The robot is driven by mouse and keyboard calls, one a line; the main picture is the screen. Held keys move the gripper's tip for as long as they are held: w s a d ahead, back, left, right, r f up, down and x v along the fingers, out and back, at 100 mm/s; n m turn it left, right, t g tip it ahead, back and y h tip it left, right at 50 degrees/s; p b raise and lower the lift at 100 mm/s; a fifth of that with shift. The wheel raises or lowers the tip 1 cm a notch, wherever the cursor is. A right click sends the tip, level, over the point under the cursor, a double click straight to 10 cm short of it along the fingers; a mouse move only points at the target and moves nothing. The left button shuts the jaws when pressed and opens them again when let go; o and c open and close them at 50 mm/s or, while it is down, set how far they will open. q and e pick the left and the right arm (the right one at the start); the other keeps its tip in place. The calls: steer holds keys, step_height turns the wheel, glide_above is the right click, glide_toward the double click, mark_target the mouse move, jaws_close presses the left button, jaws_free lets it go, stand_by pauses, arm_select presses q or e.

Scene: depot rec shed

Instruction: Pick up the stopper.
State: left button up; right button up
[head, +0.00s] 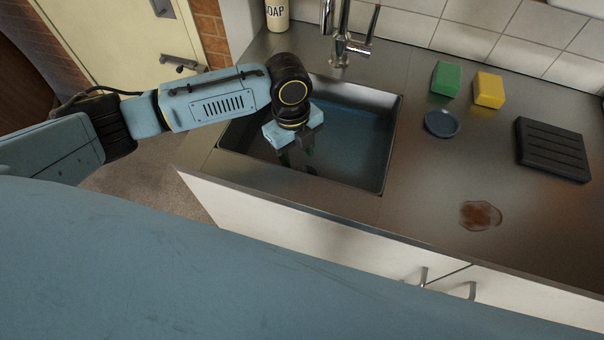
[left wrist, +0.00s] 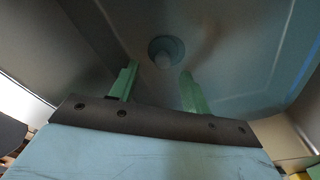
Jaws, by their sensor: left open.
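The stopper (left wrist: 166,50) is a round, grey-blue piece on the sink floor in the left wrist view, a paler part of it standing toward my fingers. In the head view my arm and gripper hide it, or it is too dark to make out. My left gripper (head: 297,160) reaches down into the sink (head: 391,122). In the left wrist view the gripper (left wrist: 160,72) has its two green fingers apart, one on each side of the line to the stopper. Nothing is held between them. I cannot tell the exact gap to the stopper. My right gripper is not in view.
The sink's steel walls surround my gripper, and the tap (head: 345,42) stands behind it. Right of the sink lie a green sponge (head: 446,79), a yellow sponge (head: 489,90), a blue dish (head: 442,124), a black rack (head: 552,150) and a brown spill (head: 480,215). A soap bottle (head: 277,14) stands at the back.

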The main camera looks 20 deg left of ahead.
mark_target(302, 168)
arm_select(q)
steer(key=shift+f, duration=0.45)
steer(key=f, duration=0.2)
steer(key=d+f+b, duration=0.1)
steer(key=f, duration=0.2)
steer(key=shift+s, duration=0.1)
steer(key=shift+r, duration=0.15)
jaws_close()
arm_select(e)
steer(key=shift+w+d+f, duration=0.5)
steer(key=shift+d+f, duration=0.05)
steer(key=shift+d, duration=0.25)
